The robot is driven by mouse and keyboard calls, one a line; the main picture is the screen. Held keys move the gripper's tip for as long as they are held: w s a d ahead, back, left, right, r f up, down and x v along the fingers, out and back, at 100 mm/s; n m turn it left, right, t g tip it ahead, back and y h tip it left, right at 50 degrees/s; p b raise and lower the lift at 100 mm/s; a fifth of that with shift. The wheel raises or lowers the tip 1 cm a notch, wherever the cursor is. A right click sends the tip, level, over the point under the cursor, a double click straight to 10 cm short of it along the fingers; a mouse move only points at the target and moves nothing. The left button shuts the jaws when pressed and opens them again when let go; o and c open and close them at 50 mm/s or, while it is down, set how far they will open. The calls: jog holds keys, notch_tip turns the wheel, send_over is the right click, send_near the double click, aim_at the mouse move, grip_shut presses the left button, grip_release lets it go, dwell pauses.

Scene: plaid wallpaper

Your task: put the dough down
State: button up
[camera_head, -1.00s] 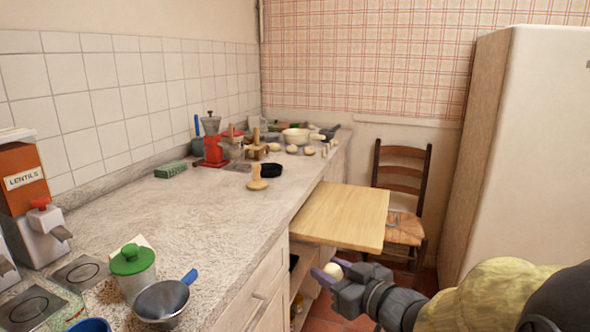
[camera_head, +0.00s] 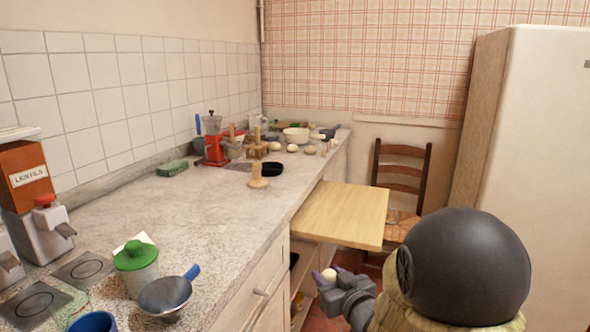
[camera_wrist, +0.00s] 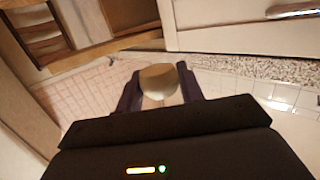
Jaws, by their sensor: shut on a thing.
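The dough is a small pale ball (camera_head: 329,275), seen between the purple fingers of my gripper (camera_head: 330,277) in the head view. It also shows in the wrist view as a round cream lump (camera_wrist: 158,80) held between the two dark fingers (camera_wrist: 160,90). My gripper is shut on it, in the air in front of the cabinet, low and near the front edge of the wooden pull-out board (camera_head: 342,214). The board's top is bare. Other pale dough-like balls (camera_head: 292,148) lie at the far end of the counter.
The speckled counter (camera_head: 190,215) runs along the left with a clear middle. A chair (camera_head: 402,168) and fridge (camera_head: 530,160) are at right.

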jog(key=d+f+m+h, duration=0.4)
jog(key=f+h, duration=0.1)
jog(key=f, duration=0.6)
jog(key=d+f+m+h, duration=0.35)
jog(key=f+h, duration=0.25)
jog(key=f, duration=0.5)
notch_tip(320, 180, up, 23)
jog(key=s+n+t+y+p, duration=0.1)
jog(key=y+p, duration=0.4)
jog(key=p, duration=2.7)
jog(key=shift+s+r+n, duration=0.2)
jog(key=shift+s+n, duration=0.45)
jog(key=shift+n, duration=0.4)
